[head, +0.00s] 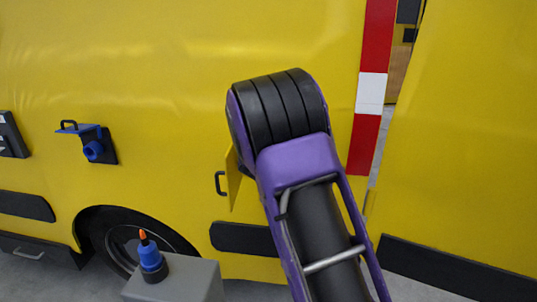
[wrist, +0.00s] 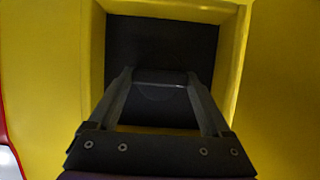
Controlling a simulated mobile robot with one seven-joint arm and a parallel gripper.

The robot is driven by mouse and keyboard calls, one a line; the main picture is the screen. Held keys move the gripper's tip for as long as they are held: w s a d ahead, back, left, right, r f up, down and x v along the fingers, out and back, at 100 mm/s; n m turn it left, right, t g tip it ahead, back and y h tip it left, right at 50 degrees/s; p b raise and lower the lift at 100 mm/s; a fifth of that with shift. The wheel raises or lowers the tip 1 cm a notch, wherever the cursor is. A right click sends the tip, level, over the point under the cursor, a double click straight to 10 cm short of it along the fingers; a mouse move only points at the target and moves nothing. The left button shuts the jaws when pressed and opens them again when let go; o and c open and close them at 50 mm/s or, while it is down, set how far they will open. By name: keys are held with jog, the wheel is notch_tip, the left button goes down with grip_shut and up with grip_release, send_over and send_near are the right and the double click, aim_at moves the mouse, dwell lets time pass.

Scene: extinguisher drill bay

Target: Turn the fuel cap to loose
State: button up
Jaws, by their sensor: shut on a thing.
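In the wrist view, my gripper (wrist: 160,82) reaches into a square dark recess (wrist: 203,50) in the yellow panel. Its two fingers are shut on a dark, rounded thing, which looks like the fuel cap (wrist: 160,92). The cap is very dark against the recess, and no mark of its turn angle can be read. In the head view, my arm hides the gripper, the cap and the recess. An open yellow flap (head: 233,180) with a dark handle stands out just left of my arm.
The yellow vehicle side (head: 170,50) fills the background. Further left is a blue fitting (head: 94,149) under a raised blue flap. A grey box (head: 182,281) carries a blue, orange-tipped thing (head: 152,262) in front of the wheel (head: 125,240). A red-and-white strip (head: 371,93) runs at right.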

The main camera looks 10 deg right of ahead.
jog(key=shift+f, duration=0.1)
dwell(0.3)
jog(key=o, duration=1.2)
jog(key=shift+c, duration=0.2)
jog(key=v, duration=1.7)
jog(key=shift+r, duration=0.2)
jog(key=shift+s+a, duration=0.1)
jog(key=shift+s, duration=0.05)
